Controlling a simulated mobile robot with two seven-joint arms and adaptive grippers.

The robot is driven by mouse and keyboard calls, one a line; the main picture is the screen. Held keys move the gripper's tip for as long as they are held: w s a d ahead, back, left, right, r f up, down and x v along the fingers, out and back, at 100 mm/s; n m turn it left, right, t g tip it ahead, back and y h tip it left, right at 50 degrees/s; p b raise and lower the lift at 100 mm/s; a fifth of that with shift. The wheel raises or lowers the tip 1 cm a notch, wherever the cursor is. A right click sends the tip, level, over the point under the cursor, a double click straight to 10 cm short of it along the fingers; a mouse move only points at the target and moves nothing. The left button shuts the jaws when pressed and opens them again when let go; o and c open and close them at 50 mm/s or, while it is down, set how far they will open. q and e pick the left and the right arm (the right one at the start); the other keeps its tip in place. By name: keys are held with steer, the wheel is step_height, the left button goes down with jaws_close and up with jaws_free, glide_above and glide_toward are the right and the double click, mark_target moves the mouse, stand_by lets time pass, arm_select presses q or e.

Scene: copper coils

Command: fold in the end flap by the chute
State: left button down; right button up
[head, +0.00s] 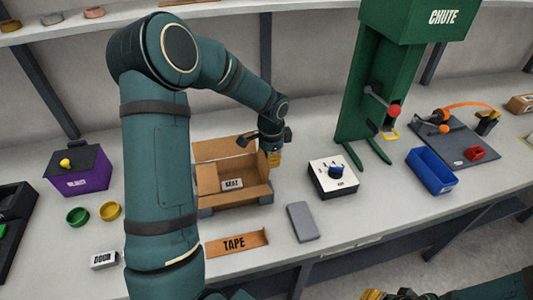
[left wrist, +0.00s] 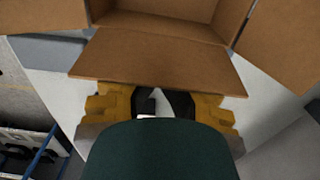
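The open cardboard box (head: 208,203) stands on the bench with flaps spread and a small labelled item (head: 232,184) inside. Its end flap by the chute sticks outward on the right in the head view, partly hidden by my left gripper (head: 274,160). In the left wrist view this flap (left wrist: 150,60) spans the middle, and the yellow fingers of my left gripper (left wrist: 160,105) are spread wide. The flap's edge covers their tips; whether they touch it I cannot tell. My right gripper (head: 385,294) shows only partly at the bottom edge, far from the box.
The green chute (head: 355,90) stands right of the box. A white control box with a blue knob (head: 333,178) and a grey slab (head: 303,222) sit nearby. A TAPE holder (head: 237,243) lies in front. A purple box (head: 85,172) and small bowls stand left.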

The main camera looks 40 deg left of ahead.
arm_select(q)
steer(key=s+a, duration=0.1)
steer(key=s+r+p, duration=0.1)
steer(key=s+a, duration=0.1)
steer(key=shift+a+r, duration=0.3)
stand_by(0.3)
steer(key=shift+s+a+f, duration=0.5)
steer(key=shift+s+a, duration=0.3)
steer(key=shift+s, duration=0.15)
steer(key=shift+f+b, duration=0.75)
steer(key=shift+f, duration=0.4)
stand_by(0.5)
